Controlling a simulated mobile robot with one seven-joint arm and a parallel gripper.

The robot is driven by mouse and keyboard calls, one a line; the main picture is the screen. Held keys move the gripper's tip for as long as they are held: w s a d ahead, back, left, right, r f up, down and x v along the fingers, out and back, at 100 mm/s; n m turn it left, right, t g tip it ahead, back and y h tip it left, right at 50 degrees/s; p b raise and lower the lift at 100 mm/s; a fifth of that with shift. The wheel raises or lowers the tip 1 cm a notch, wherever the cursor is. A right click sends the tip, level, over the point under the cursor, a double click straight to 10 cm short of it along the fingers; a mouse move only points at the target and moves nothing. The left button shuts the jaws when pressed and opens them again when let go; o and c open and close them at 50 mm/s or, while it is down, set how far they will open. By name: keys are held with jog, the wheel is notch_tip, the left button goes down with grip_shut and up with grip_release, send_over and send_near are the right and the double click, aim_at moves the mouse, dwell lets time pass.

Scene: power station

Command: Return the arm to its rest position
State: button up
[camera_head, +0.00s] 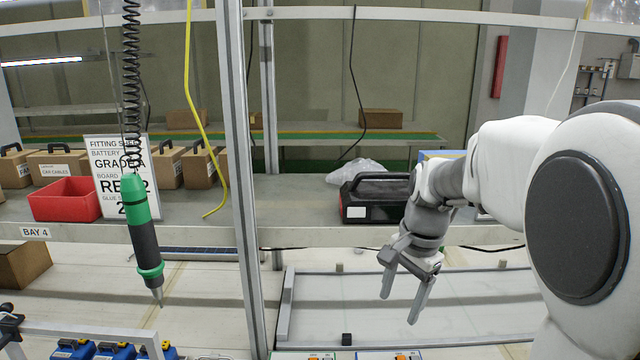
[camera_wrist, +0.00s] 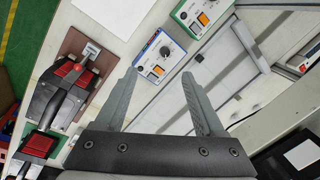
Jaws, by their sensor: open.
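My gripper (camera_head: 404,294) hangs at the end of my arm, right of centre in the head view, with its fingers pointing down. Its two fingers are apart and nothing is between them. It is above the bench with the framed panel (camera_head: 460,314). In the wrist view my gripper (camera_wrist: 160,88) also shows open and empty. Beyond its fingertips there is a control box with a blue edge, a black knob and an orange switch (camera_wrist: 158,52).
A black case (camera_head: 374,198) stands on the shelf behind my gripper. A metal post (camera_head: 240,180) rises left of centre. A green screwdriver (camera_head: 143,230) hangs on a coiled cord at left, near a red bin (camera_head: 66,200). A green-edged control box (camera_wrist: 197,14) shows in the wrist view.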

jog(key=s+r+n+t, duration=0.2)
jog(key=s+n, duration=0.3)
jog(key=s, duration=0.5)
jog(key=s+r+n+t+h, duration=0.1)
jog(key=s+r+n+t, duration=0.1)
jog(key=s+n, duration=0.4)
jog(key=shift+s, duration=2.25)
